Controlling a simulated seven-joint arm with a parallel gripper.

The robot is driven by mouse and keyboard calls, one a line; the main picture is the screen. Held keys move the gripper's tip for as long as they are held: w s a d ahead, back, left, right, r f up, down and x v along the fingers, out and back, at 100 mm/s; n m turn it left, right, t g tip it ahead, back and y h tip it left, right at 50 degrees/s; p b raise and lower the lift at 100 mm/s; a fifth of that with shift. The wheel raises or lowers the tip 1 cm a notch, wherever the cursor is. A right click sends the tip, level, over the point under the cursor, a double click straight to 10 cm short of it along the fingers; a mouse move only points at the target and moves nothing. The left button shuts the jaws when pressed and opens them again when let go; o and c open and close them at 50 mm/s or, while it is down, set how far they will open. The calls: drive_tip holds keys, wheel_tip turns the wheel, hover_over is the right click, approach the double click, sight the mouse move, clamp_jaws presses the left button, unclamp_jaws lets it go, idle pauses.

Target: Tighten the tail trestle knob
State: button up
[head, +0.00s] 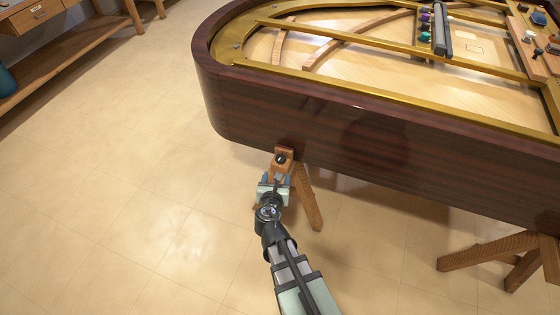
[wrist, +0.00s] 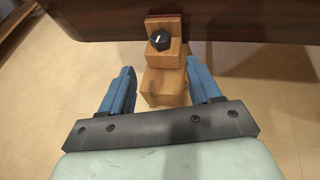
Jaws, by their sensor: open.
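The tail trestle knob (wrist: 160,40) is black and round with a pale mark on its face. It sits on the front of a wooden block at the top of the tail trestle (wrist: 166,84), and it also shows in the head view (head: 281,158). My gripper (wrist: 162,84) is open, its two blue fingers apart and empty. In the wrist view the knob lies beyond the fingertips, roughly centred between them. In the head view my gripper is just in front of and below the knob, hiding part of the trestle. I see no contact with the knob.
The dark glossy piano case (head: 330,135) overhangs the trestle just behind the knob. Another wooden trestle (head: 505,258) stands at the lower right. A wooden bench (head: 70,55) is at the upper left. The tiled floor (head: 120,200) to the left is clear.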

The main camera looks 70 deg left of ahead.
sight(280, 160)
drive_tip(key=x, duration=1.2)
drive_tip(key=shift+a+f, duration=0.1)
drive_tip(key=shift+a, duration=0.05)
drive_tip(key=c, duration=1)
